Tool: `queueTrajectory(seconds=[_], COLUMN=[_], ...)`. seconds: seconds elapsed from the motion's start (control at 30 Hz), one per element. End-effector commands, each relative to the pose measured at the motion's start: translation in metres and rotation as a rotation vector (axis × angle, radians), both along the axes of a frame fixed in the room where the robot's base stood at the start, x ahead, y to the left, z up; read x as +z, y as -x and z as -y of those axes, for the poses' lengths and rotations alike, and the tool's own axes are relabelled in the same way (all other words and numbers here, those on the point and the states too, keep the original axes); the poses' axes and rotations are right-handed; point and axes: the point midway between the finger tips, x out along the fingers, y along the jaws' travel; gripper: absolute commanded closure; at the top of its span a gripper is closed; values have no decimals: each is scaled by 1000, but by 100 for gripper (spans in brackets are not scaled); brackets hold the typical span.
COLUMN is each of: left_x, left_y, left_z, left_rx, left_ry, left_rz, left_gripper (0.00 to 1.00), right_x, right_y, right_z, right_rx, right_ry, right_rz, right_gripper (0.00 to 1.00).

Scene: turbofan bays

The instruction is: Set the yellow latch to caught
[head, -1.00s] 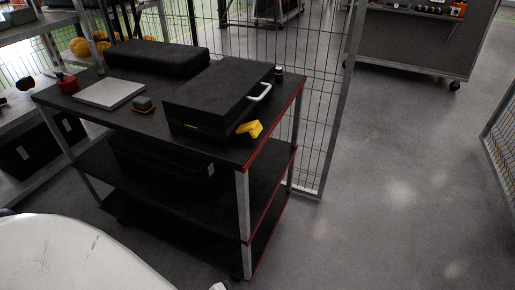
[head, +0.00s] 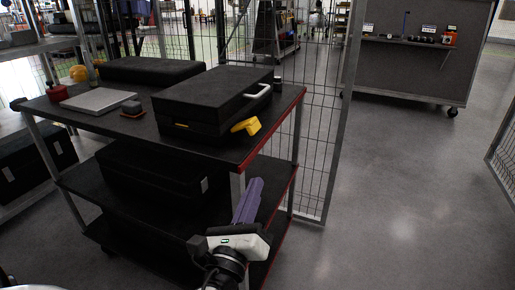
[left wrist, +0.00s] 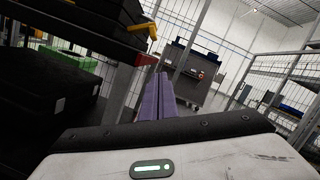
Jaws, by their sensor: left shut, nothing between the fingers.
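The yellow latch (head: 246,126) sticks out from the front right corner of a black case (head: 213,96) on the cart's top. It also shows in the left wrist view (left wrist: 144,27), at the top. The case has a white handle (head: 259,92) on its right side, and its lid looks closed. My left gripper (head: 252,186), with purple fingers, is below and in front of the latch, apart from it, beside the cart's front right corner. Its fingers are shut and empty; they also show in the left wrist view (left wrist: 160,88). My right gripper is not in view.
The dark three-level cart (head: 200,153) has a red right edge and a metal corner post close to my left gripper. A grey plate (head: 97,101), a small dark block (head: 132,108) and a long black case (head: 152,69) share its top. Wire fencing (head: 325,120) stands behind; the right floor is clear.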

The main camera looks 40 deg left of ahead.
Motion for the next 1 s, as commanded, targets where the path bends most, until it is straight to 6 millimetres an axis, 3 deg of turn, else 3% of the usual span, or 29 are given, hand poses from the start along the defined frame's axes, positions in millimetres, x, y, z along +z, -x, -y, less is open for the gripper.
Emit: queueTrajectory(seconds=[0.27,0.73,0.8,1.0], left_x=[4,25,39,53], left_y=[-10,-96,-90,-88], left_z=[-4,-37,-42,-52], left_rx=[0,0,-1,-2], left_ry=[1,3,3,4], left_rz=[0,2,-1,-1], left_gripper=[100,100,100,100], right_x=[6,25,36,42], right_y=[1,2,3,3], right_z=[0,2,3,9], right_rx=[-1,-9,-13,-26], right_ry=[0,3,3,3], right_rz=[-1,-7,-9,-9], right_gripper=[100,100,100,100])
